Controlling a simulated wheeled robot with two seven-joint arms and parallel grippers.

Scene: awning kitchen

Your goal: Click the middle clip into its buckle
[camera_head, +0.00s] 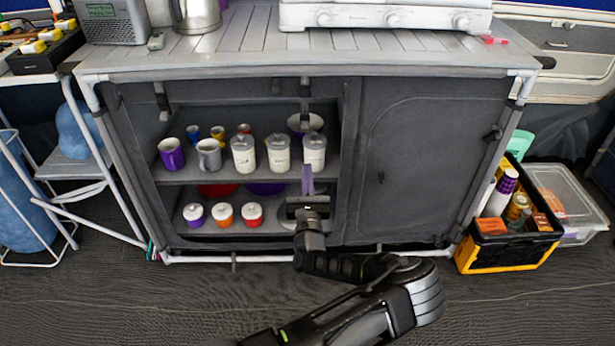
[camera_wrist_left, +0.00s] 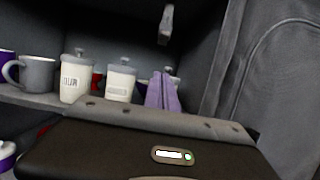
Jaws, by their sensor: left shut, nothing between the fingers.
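The middle clip (camera_head: 305,88) hangs on a short dark strap from the front edge of the counter, at the top of the open cabinet. In the left wrist view a grey hanging clip (camera_wrist_left: 166,24) shows above the fingers. My left gripper (camera_head: 308,172) points up in front of the shelves, below the hanging clip and apart from it. Its purple fingers (camera_wrist_left: 161,92) are shut together with nothing between them. I cannot make out the middle buckle clearly. My right gripper is not in view.
Another strap (camera_head: 162,100) hangs at the left. White lidded jars (camera_head: 279,154) and mugs (camera_head: 171,154) stand on the shelf behind my gripper, with small lidded pots (camera_head: 223,214) below. A closed fabric panel (camera_head: 425,165) covers the right side. A filled crate (camera_head: 508,240) stands on the floor.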

